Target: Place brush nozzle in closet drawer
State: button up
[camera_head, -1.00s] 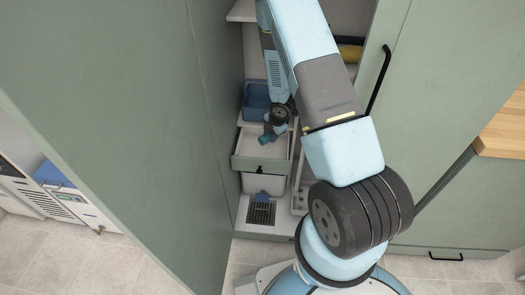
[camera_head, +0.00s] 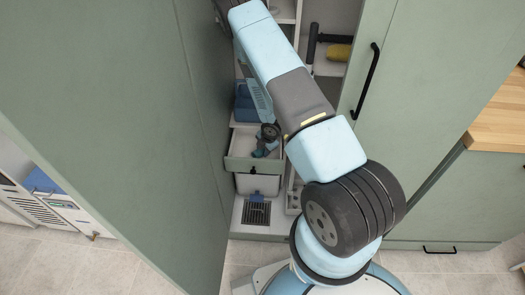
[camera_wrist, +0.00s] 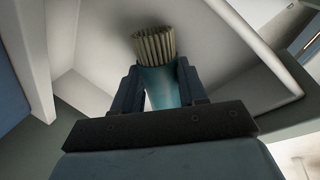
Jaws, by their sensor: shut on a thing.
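The brush nozzle (camera_wrist: 155,48), teal with pale stiff bristles, is between the two dark fingers of my gripper (camera_wrist: 158,76) in the wrist view. My gripper is shut on it, with the bristles pointing away from the wrist. In the head view my gripper (camera_head: 263,151) is at the open closet drawer (camera_head: 241,164), which has a green front and a dark knob. The gripper appears to be over or within the drawer's opening. Pale walls surround the nozzle in the wrist view. I cannot tell whether the nozzle touches the drawer floor.
A blue bin (camera_head: 246,103) stands behind the drawer. A white container (camera_head: 257,184) is below it. The closet's open left door (camera_head: 120,120) and right door (camera_head: 425,110) flank my arm. A yellow-and-black tool (camera_head: 339,52) lies on a shelf.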

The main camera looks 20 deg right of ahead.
jog(key=shift+f, duration=0.35)
jog(key=shift+f, duration=0.1)
jog(key=o, duration=1.1)
jog(key=v, duration=1.2)
